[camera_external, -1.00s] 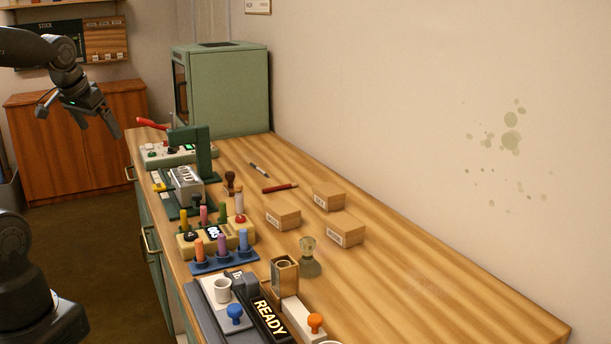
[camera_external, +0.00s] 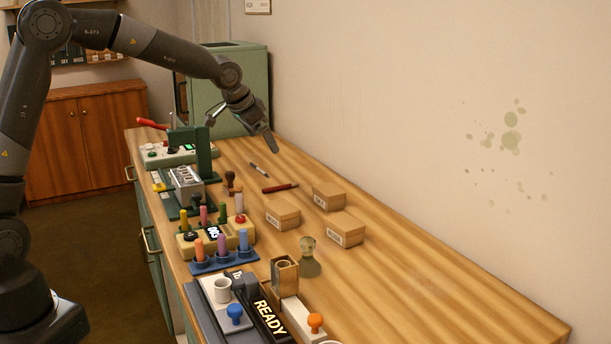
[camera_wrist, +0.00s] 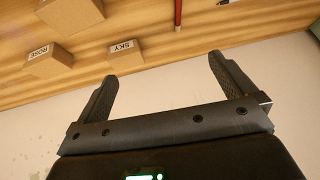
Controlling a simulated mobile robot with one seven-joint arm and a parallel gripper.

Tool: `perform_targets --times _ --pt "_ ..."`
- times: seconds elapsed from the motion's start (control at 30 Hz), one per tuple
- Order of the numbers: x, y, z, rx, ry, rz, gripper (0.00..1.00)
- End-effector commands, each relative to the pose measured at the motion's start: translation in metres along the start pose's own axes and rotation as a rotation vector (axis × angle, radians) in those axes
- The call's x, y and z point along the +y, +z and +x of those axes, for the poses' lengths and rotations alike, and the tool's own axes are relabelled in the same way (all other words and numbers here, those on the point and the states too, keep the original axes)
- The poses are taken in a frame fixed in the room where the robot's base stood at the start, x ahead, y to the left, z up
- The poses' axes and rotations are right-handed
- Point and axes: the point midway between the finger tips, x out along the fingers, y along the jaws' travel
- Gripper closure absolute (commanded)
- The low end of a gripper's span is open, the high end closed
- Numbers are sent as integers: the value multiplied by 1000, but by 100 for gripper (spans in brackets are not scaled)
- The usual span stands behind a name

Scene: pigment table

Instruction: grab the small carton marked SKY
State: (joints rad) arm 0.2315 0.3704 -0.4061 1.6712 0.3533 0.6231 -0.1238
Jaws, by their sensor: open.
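The small SKY carton (camera_wrist: 125,57) is a brown box with a white label, which reads SKY in the wrist view. In the external view the SKY carton (camera_external: 329,197) is the rear one of three similar boxes, nearest the wall together with the ROSE carton. My gripper (camera_external: 241,137) is open and empty, above the far part of the table, behind and left of the cartons.
The ROSE carton (camera_wrist: 48,63) stands beside SKY; a third carton (camera_external: 283,214) is left of them. A red pen (camera_external: 280,188) lies behind them. A green cabinet (camera_external: 240,90) and a green stand (camera_external: 203,150) are near my gripper. The table's right part is clear.

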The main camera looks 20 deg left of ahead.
Motion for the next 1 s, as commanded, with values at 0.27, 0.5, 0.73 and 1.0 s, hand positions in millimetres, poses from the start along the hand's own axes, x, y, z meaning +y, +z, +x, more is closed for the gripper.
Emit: perform_targets --times 0.27,0.5,0.73,1.0 --pt "64 -43 84 41 122 45 0" --pt "87 -55 112 59 165 52 0" --pt "94 -56 142 59 168 53 0" --pt "97 -58 166 61 166 51 0"
